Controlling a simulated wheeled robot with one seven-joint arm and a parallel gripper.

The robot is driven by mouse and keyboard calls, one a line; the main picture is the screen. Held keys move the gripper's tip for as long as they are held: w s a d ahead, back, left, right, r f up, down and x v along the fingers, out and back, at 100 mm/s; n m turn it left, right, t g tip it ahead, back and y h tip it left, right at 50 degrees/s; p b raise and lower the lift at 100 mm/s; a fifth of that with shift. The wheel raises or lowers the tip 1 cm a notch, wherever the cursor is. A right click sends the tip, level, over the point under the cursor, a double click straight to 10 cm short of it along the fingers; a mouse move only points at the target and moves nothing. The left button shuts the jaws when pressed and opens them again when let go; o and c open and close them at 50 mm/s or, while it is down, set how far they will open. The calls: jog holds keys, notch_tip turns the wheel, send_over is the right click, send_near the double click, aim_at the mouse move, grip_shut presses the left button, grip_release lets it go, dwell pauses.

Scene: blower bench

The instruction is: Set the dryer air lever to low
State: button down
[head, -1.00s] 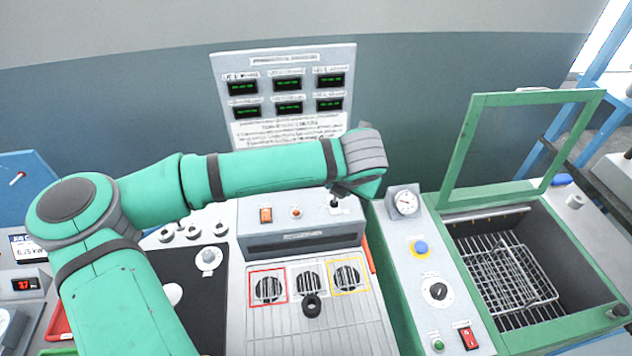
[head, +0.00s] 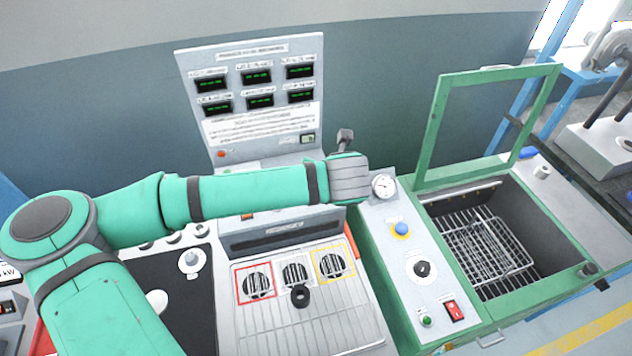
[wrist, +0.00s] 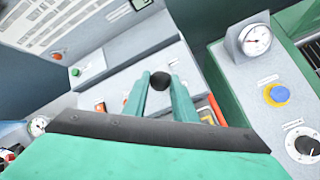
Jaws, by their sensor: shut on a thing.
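The air lever shows in the wrist view as a round black knob (wrist: 160,81) over the top of the grey blower box (wrist: 128,88). My gripper (wrist: 159,84) has its two green fingers closed on either side of this knob. The lever's stem and any position marks are hidden below the knob and fingers. In the head view, my arm reaches across the back of the blower box (head: 285,240), and its end covers the lever and the gripper fingers.
A grey panel with displays (head: 256,90) stands behind the box. To the right are a control column with a gauge (head: 384,186), a blue button (head: 401,229) and a black dial (head: 421,269), then an open green-framed bin (head: 490,240) with wire racks. Three vents (head: 295,275) lie in front.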

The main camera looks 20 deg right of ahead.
jog(key=c, duration=1.4)
grip_release()
jog(key=shift+c, duration=0.2)
jog(key=shift+s, duration=0.1)
jog(key=v, duration=1)
jog(key=shift+s+r, duration=0.25)
